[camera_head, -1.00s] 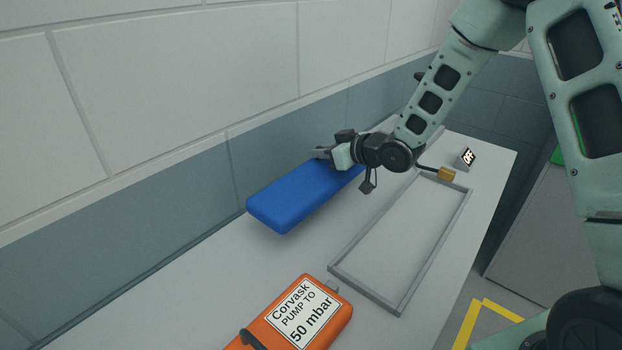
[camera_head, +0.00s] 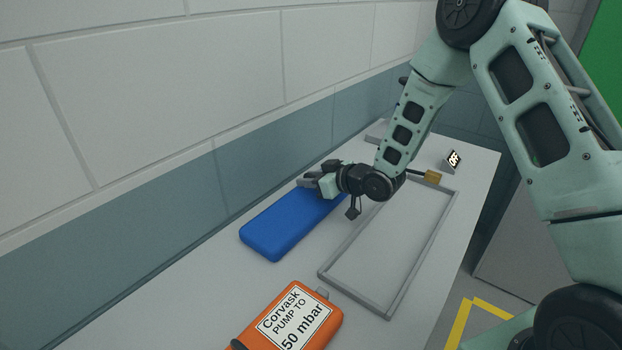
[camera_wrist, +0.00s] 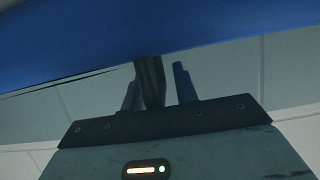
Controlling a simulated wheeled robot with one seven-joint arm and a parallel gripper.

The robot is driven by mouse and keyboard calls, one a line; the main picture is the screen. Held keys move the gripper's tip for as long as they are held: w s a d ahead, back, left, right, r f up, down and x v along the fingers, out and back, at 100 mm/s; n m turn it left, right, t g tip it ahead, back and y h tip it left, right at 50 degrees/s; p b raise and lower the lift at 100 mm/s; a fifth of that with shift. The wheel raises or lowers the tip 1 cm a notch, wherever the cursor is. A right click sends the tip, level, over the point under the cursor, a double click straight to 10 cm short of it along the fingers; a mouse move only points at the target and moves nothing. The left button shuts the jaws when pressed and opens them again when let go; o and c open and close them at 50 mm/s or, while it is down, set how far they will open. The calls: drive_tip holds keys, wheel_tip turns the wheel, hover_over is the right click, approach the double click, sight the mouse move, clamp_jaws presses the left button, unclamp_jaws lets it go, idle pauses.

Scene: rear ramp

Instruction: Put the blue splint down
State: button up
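The blue splint (camera_head: 285,225) is a long padded slab lying flat, low against the white tabletop beside the wall; it looks to be resting there. It also fills the top of the wrist view (camera_wrist: 120,35). My gripper (camera_head: 309,183) is over the splint's far part. In the wrist view, my fingers (camera_wrist: 157,85) point toward the splint and stand apart. A dark upright piece (camera_wrist: 150,80) is between them, with a gap showing on its right. The far end of the splint is hidden behind my wrist.
A grey rectangular frame outline (camera_head: 350,297) lies on the table (camera_head: 220,318) right of the splint. An orange Corvask pump (camera_head: 295,320) is in front. The wall (camera_head: 150,240) runs close along the left.

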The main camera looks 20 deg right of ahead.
drive_tip(key=shift+r, duration=0.2)
drive_tip(key=b+v, duration=0.2)
drive_tip(key=v, duration=1)
drive_tip(key=s+a+r+g+h, duration=0.2)
drive_tip(key=s+a+g+h, duration=0.3)
drive_tip(key=s+a, duration=0.55)
drive_tip(key=s+a+r+g+h, duration=0.1)
drive_tip(key=s+a+r+g, duration=0.2)
drive_tip(key=s, duration=1.7)
drive_tip(key=g, duration=0.3)
drive_tip(key=shift+n+h, duration=0.4)
